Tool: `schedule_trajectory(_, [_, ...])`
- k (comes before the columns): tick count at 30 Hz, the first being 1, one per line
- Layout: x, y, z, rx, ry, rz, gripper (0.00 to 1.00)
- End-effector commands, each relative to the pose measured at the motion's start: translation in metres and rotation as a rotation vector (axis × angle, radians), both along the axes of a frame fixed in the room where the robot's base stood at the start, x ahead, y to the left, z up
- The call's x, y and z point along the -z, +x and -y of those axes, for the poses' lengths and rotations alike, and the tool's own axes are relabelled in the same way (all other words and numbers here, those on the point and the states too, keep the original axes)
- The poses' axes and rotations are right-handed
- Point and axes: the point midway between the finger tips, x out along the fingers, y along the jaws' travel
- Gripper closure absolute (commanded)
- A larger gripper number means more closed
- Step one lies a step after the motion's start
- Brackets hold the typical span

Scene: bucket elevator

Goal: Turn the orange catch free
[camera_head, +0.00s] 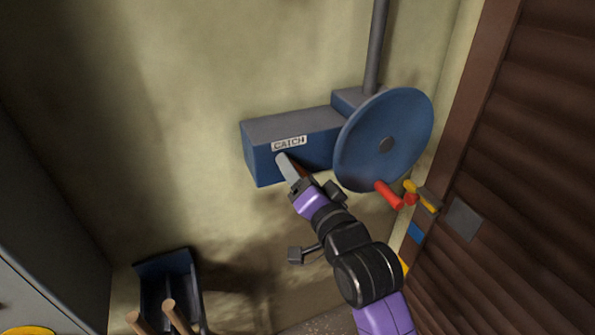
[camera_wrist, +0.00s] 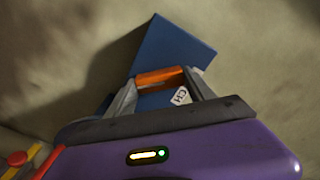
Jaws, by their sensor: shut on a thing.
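The orange catch (camera_wrist: 160,77) shows in the wrist view as a short bar lying across between the fingertips of my gripper (camera_wrist: 160,84), which is shut on it. Behind it is the blue housing (camera_wrist: 175,46) with part of a "CATCH" label (camera_wrist: 182,96). My gripper (camera_head: 290,168) reaches up to the housing's front just below the label. The catch is mostly hidden there by my gripper.
A blue wheel (camera_head: 385,140) with a red handle (camera_head: 389,194) stands right of the housing. A grey pole (camera_head: 376,45) rises behind it. A brown slatted shutter (camera_head: 510,150) closes off the right. A dark bin (camera_head: 165,265) with wooden handles (camera_head: 175,315) is at lower left.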

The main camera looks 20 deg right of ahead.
Motion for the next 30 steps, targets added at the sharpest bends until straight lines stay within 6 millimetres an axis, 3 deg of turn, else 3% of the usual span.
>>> schedule_trajectory(15, [0.0018, -0.0001, 0.0007, 0.001, 0.47, -0.002, 0.79])
schedule_trajectory(30, [0.0028, -0.0001, 0.0009, 0.001, 0.711, -0.002, 0.79])
